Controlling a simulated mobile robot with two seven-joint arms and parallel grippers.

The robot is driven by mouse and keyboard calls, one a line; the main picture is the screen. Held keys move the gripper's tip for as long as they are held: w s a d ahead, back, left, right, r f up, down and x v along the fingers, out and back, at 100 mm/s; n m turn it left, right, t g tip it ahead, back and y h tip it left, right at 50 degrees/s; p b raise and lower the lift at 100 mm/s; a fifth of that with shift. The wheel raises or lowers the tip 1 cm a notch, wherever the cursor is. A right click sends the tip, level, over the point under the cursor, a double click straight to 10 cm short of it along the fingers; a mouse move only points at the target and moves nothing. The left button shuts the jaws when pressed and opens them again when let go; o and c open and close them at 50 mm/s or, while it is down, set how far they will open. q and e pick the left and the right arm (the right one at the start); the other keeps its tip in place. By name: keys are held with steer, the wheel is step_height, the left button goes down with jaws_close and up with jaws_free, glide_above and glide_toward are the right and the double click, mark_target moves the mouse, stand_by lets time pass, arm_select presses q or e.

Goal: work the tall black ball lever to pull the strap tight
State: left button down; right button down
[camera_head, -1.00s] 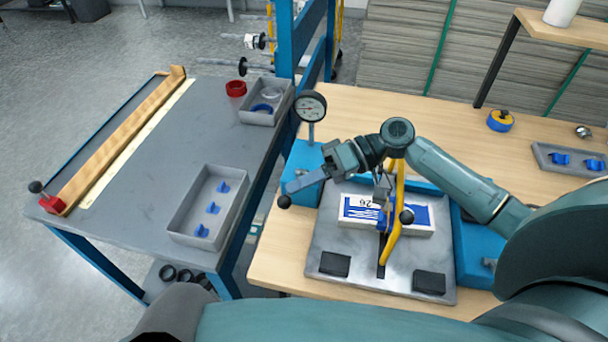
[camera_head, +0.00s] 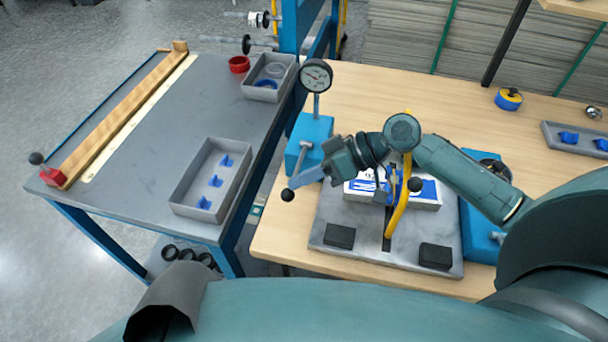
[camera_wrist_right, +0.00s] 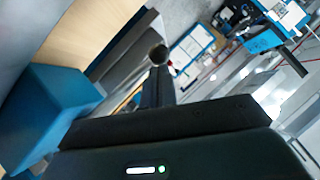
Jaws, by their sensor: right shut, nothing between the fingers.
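A lever with a black ball (camera_head: 288,195) on its end reaches from the blue gauge box (camera_head: 310,135) toward the front. My right gripper (camera_head: 306,177) is shut, its fingertips beside the ball. In the right wrist view the ball (camera_wrist_right: 159,54) shows just past the dark fingertip (camera_wrist_right: 160,80); I cannot tell if they touch. A yellow strap (camera_head: 399,212) runs over a blue-and-white box (camera_head: 428,196) on a grey plate (camera_head: 370,250). A second black ball (camera_head: 415,184) stands by the strap. My forearm hides part of the box. My left gripper is out of view.
A round gauge (camera_head: 316,75) stands above the blue box. A grey side table (camera_head: 130,170) with a tray (camera_head: 180,205) of blue clips lies left, across a gap. Two black pads (camera_head: 339,236) sit on the plate's front. A tape roll (camera_head: 508,99) lies back right.

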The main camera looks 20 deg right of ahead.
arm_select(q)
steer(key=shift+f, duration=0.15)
arm_select(e)
step_height(320, 180, up, 10)
stand_by(0.3)
steer(key=shift+s, duration=0.1)
stand_by(0.7)
